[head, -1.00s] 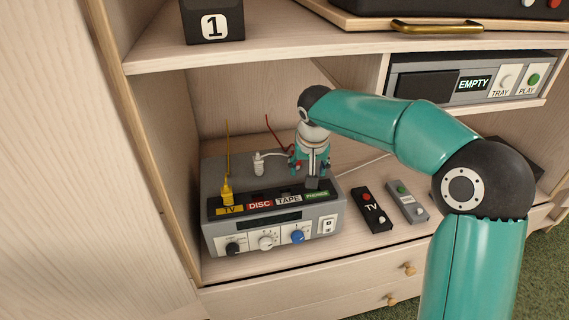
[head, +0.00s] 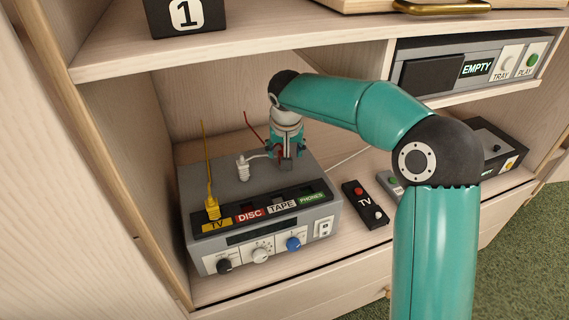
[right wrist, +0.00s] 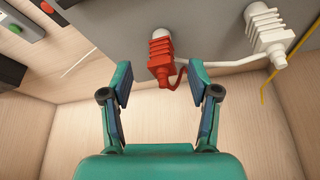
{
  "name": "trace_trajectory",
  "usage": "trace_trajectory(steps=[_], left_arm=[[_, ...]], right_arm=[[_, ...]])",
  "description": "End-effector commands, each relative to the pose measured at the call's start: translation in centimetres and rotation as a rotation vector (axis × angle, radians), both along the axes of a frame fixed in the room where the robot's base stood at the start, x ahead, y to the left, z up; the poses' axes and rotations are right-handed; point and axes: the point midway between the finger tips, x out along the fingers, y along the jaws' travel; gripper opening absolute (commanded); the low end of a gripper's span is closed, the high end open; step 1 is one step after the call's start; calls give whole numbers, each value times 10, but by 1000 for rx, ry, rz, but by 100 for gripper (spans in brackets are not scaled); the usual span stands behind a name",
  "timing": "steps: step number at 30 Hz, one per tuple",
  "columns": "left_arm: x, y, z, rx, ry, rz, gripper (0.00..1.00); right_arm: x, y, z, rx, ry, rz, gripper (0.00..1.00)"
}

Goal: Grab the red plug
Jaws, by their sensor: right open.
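The red plug (right wrist: 162,58) shows clearly in the right wrist view, with its red cord curling from its lower end. It sits on the grey switch box (right wrist: 200,25). My right gripper (right wrist: 160,78) is open, with one fingertip to each side of the plug's lower end and gaps between. In the head view my right gripper (head: 286,162) points down over the rear of the grey box (head: 215,178). It mostly hides the red plug there; the red cord (head: 252,128) rises behind it. My left gripper is not in view.
A white plug (head: 243,170) lies left of my right gripper, and a yellow plug (head: 212,208) is at the TV label. The TV remote (head: 364,204) and another remote (head: 390,184) lie right of the box. The upper shelf (head: 290,35) is above.

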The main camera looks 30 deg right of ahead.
Motion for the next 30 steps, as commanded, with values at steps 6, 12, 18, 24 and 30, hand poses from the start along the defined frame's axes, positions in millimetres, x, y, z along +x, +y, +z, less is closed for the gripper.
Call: trace_trajectory(steps=[6,12,18,24,30], left_arm=[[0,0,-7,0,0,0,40],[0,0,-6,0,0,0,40],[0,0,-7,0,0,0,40],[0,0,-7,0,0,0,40],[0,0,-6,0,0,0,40]], right_arm=[[11,-3,-30,-1,3,2,61],[13,-3,-31,0,0,4,61],[13,-2,-31,0,0,5,38],[13,-2,-31,0,1,5,4],[13,-2,-31,0,0,5,0]])
